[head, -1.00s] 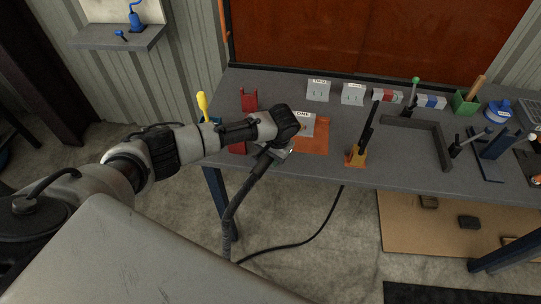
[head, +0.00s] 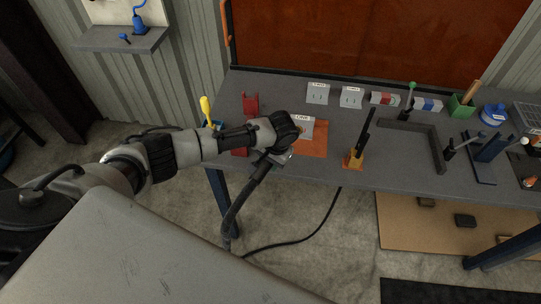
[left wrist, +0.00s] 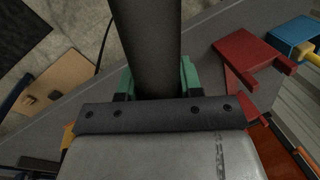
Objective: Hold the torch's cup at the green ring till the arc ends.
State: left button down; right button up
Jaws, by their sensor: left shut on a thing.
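My left gripper (head: 283,156) is over the front left of the bench, shut on the torch (head: 261,170). The torch's black cable hangs down past the bench's front edge. In the left wrist view, the torch's thick dark barrel (left wrist: 146,45) sits between the green-sided fingers (left wrist: 155,82). The grey plate marked ONE (head: 305,124) stands just beyond the gripper, partly hidden by my wrist. The torch's cup and the green ring are hidden, and I see no arc. I cannot tell whether cup and ring touch. My right gripper is not in view.
Plates TWO (head: 318,92) and THREE (head: 351,97) stand behind. An orange mat (head: 316,149) lies under plate ONE. A red bracket (head: 250,106) is left of it, an orange stand with a dark upright (head: 354,160) right. A dark angle bar (head: 436,150) lies farther right.

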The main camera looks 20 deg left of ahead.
aim_at(268, 164)
pick_arm(q)
jog(key=shift+s+d+r+p, duration=0.2)
jog(key=shift+s+r+p, duration=0.5)
jog(key=shift+r, duration=0.2)
jog(key=shift+s, duration=0.2)
jog(key=shift+s+d+r, duration=0.25)
jog(key=shift+s+r, duration=0.45)
jog(key=shift+r, duration=0.1)
